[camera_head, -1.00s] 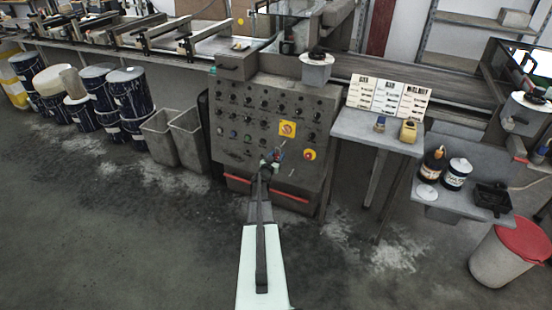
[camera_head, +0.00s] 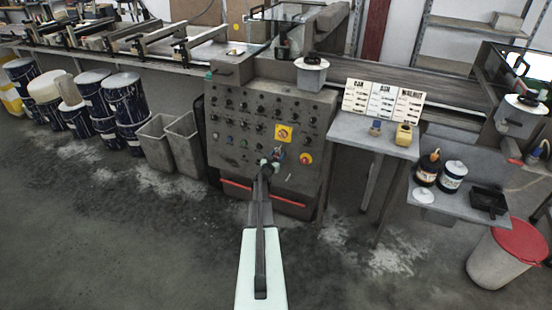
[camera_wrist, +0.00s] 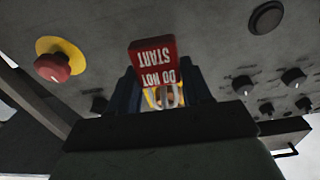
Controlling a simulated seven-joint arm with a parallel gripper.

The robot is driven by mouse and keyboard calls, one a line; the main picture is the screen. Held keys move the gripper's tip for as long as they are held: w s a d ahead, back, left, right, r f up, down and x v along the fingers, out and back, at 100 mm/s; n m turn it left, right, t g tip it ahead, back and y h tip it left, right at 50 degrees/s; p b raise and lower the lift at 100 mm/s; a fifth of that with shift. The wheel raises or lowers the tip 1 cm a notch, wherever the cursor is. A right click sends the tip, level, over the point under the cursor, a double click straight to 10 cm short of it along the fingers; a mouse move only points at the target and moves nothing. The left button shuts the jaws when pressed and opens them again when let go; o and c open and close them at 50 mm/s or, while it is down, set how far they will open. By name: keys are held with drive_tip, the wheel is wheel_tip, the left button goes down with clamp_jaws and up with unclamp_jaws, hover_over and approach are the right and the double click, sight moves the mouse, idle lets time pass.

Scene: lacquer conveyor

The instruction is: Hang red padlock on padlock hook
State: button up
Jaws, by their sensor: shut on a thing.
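The red padlock (camera_wrist: 153,58) shows in the wrist view with "DO NOT START" lettering that appears upside down, its pale shackle (camera_wrist: 175,97) below the body. My gripper (camera_wrist: 165,90) is shut on it, with dark fingers on both sides. In the head view my gripper (camera_head: 274,162) is in front of the control panel (camera_head: 240,155), just below and left of the yellow plate (camera_head: 284,133). A bit of yellow shows behind the shackle. I cannot make out the padlock hook, or whether the shackle touches anything.
A red stop button (camera_head: 306,158) on a yellow base sits right of my gripper; it also shows in the wrist view (camera_wrist: 54,67). Several black knobs (camera_wrist: 293,77) stick out of the panel. A small side table (camera_head: 372,140) stands to the right. Open floor lies in front.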

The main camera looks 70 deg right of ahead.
drive_tip(key=shift+d, duration=0.65)
drive_tip(key=shift+d+f, duration=0.6)
drive_tip(key=shift+f, duration=0.05)
drive_tip(key=o, duration=1.3)
